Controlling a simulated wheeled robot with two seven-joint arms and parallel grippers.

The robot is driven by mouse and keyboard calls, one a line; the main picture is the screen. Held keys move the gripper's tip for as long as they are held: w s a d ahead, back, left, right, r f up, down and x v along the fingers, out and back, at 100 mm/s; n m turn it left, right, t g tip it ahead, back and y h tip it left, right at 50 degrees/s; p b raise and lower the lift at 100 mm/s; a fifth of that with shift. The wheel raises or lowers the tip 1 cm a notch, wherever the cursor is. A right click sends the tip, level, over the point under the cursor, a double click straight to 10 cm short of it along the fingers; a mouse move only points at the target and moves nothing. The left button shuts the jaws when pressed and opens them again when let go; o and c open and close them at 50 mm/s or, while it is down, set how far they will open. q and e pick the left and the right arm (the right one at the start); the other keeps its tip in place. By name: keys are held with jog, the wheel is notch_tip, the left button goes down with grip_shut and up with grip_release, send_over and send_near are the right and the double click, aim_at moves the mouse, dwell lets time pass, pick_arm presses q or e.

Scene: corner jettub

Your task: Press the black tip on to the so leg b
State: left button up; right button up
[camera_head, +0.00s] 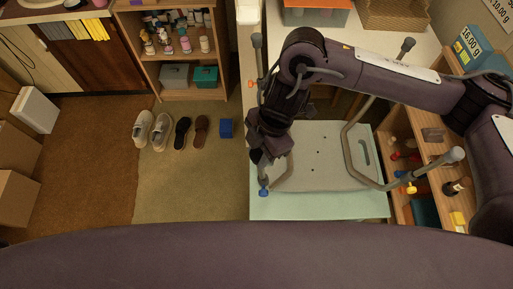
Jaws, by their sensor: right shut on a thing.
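A grey shower seat (318,160) lies with its bent tube legs pointing up on a pale green board (320,206). My right arm reaches in from the right, and its gripper (263,155) is at the seat's near left leg, beside a blue collar (263,191). The gripper is shut on a small dark piece, probably the black tip (257,157). The fingers hide most of it and the leg's end, so I cannot tell whether the tip touches the leg. The other legs carry grey tips, as on the near right leg (453,156). My left gripper is out of view.
A wooden shelf (429,147) with small items stands right of the board. Bottles stand on a shelf unit (180,60) behind. The far left leg (257,60) rises near my arm.

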jog(key=shift+f, duration=0.25)
jog(key=o, duration=1)
jog(key=shift+w+d+r, duration=0.1)
jog(key=shift+w+r, duration=0.05)
jog(key=shift+r, duration=0.35)
jog(key=b+v, duration=0.1)
jog(key=v, duration=0.5)
jog(key=shift+d+r, duration=0.2)
jog(key=shift+r, duration=0.15)
